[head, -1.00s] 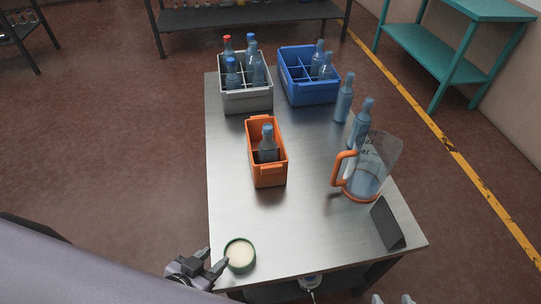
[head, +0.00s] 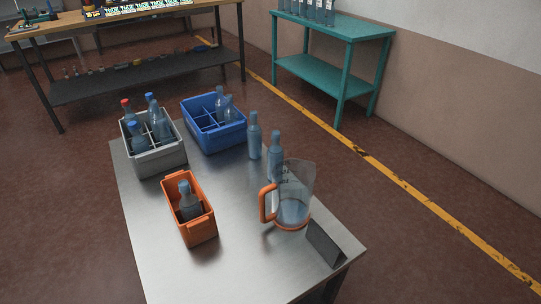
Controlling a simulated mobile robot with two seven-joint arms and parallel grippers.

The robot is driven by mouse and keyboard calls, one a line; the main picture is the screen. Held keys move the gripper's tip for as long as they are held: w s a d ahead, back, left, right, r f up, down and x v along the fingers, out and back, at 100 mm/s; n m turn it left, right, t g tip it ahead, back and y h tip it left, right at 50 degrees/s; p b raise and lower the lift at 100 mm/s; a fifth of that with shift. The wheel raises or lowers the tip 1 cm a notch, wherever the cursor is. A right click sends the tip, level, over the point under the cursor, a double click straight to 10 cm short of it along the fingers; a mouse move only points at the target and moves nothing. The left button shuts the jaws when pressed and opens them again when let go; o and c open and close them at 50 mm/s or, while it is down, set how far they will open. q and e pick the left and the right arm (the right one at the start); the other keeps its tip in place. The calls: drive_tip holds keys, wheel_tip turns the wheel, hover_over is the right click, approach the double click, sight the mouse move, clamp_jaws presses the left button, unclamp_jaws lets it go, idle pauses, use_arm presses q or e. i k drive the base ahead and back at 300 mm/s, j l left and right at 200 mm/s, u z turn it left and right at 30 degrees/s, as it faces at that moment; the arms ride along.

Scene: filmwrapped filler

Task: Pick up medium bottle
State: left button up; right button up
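Several blue-grey bottles are on the metal table; I cannot tell which is the medium one. One bottle (head: 254,136) and another bottle (head: 275,156) stand upright on the table right of the blue crate, the second partly behind the jug. One bottle (head: 187,202) stands in the orange bin (head: 207,233), its lower part hidden. Capped bottles (head: 161,128) with red or blue caps stand in the grey crate (head: 163,163). Two uncapped bottles (head: 220,103) are in the blue crate (head: 222,139). Neither gripper shows.
A clear jug (head: 293,207) with an orange handle stands right of centre on the table (head: 235,262). A dark tilted panel (head: 325,243) is near the right edge. The table's front middle is clear. A teal shelf (head: 330,40) and a dark-framed workbench (head: 150,75) stand behind.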

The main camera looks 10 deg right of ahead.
sight(276, 153)
drive_tip(key=l+u, duration=0.15)
drive_tip(key=l, duration=0.75)
drive_tip(key=i+l+u, duration=0.15)
drive_tip(key=l+u, duration=0.25)
drive_tip(key=l, duration=0.7)
drive_tip(key=l+u, duration=0.35)
drive_tip(key=l, duration=0.75)
drive_tip(key=i+l+u, duration=0.15)
drive_tip(key=l, duration=0.2)
drive_tip(key=l+u, duration=0.2)
drive_tip(key=l, duration=0.2)
drive_tip(key=i+l+u, duration=0.1)
drive_tip(key=l, duration=0.25)
drive_tip(key=i+l+u, duration=0.15)
drive_tip(key=i+l, duration=0.1)
drive_tip(key=l, duration=0.1)
